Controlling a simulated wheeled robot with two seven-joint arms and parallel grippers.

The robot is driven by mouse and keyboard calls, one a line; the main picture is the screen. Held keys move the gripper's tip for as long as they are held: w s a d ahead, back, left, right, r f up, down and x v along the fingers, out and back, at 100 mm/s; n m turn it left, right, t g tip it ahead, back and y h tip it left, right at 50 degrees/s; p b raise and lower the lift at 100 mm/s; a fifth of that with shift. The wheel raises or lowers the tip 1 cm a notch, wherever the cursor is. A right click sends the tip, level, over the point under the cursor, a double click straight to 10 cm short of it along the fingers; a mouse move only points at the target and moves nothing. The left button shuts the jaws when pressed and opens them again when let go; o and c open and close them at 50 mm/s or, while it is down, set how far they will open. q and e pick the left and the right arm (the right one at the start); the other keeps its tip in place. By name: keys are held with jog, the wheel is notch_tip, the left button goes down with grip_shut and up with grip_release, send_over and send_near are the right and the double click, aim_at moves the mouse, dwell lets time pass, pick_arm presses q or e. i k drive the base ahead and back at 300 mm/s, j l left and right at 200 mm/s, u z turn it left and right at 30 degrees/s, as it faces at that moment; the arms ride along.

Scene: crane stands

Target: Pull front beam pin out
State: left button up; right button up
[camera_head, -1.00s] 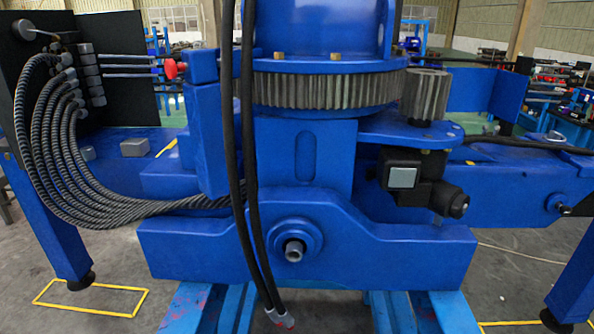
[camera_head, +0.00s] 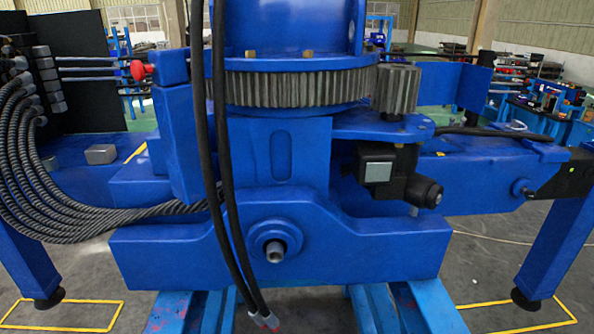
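A small pin (camera_head: 523,190) sticks out of a round blue boss on the side of the blue outrigger beam (camera_head: 465,183), at the right in the head view. A black tapered part, which looks like my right gripper (camera_head: 531,195), comes in from the right edge with its tip at the pin's outer end. The tip and pin overlap in the picture; I cannot tell whether the fingers are closed on it. A larger metal pin end (camera_head: 275,252) sits in the boss at the centre of the blue front crossbeam (camera_head: 370,255). My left gripper is not in view.
Two black hoses (camera_head: 222,150) hang in front of the crane column. Several braided hoses (camera_head: 50,200) curve at the left. Blue support legs (camera_head: 553,245) stand at both sides above yellow floor outlines.

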aim_at(529, 194)
jog(key=l+z, duration=0.1)
jog(key=z, duration=1.25)
